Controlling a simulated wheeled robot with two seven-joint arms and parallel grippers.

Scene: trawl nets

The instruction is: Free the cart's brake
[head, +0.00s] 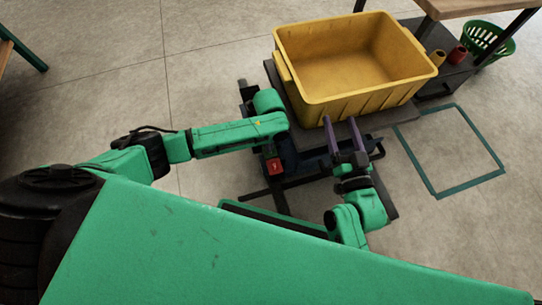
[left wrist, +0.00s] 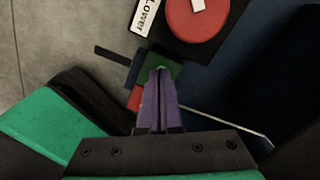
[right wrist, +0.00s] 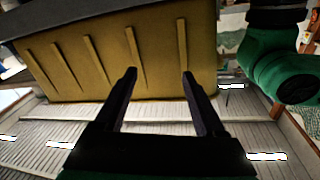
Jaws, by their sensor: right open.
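The cart (head: 405,113) has a dark top bearing a yellow bin (head: 355,103), with a dark blue body below. In the left wrist view, a small block with a green part (left wrist: 177,71) and a red part (left wrist: 135,98) sits on the cart's side, probably the brake control. My left gripper (left wrist: 160,76) has its purple fingers together, their tips over the green part; I cannot tell whether they touch it. In the head view, its fingers are hidden by my arm. My right gripper (head: 341,121) is open and empty, in front of the bin's near wall (right wrist: 120,55).
A round red button (left wrist: 197,17) beside a "Lower" label (left wrist: 147,17) is close to my left fingers. A green outlined square (head: 440,192) marks the floor at right. A table (head: 470,8) with a shelf and a green basket (head: 490,42) stands behind.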

